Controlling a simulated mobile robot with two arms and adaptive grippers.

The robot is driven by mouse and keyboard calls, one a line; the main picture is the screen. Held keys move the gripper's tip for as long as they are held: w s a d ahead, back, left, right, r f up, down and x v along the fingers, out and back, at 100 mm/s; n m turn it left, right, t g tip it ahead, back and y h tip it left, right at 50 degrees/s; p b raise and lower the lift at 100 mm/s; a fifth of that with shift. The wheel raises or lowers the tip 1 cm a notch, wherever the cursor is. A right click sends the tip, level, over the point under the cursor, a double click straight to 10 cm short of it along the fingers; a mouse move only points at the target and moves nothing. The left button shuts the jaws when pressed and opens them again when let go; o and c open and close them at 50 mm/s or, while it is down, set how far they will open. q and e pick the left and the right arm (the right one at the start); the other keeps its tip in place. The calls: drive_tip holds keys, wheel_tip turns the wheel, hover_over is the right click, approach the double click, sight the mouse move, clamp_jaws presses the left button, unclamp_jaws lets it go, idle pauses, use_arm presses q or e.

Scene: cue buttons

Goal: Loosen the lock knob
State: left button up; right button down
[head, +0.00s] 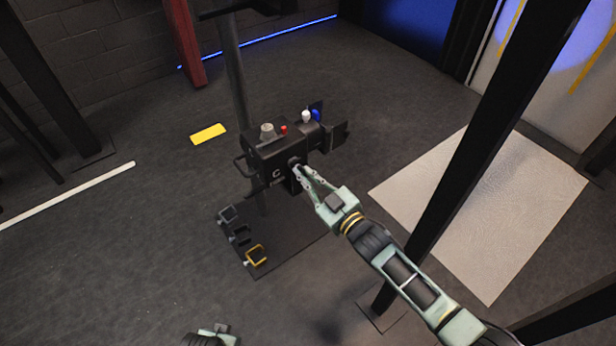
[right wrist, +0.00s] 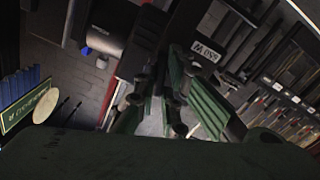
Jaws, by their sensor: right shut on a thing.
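A black lamp-like box unit (head: 270,155) stands on a grey pole over a dark base plate. My right gripper (head: 299,171) reaches its near right side and is shut on a small dark knob there. The fingers mostly hide this knob; I take it for the lock knob. In the right wrist view, the fingers of my right gripper (right wrist: 165,92) are close together against the dark unit, and the knob is not clear. Part of my left arm's pale green end (head: 215,336) shows at the bottom edge; its fingers cannot be made out.
On the unit sit a grey knob (head: 267,131), a red button (head: 283,129), a white knob (head: 306,115) and a blue one (head: 315,114). Frame-like pieces, one yellow (head: 256,255), lie on the base plate.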

drive_tip(key=shift+f, duration=0.1)
drive_tip(key=c, duration=1.8)
unclamp_jaws()
drive_tip(key=shift+c, duration=0.2)
drive_tip(key=v, duration=1.2)
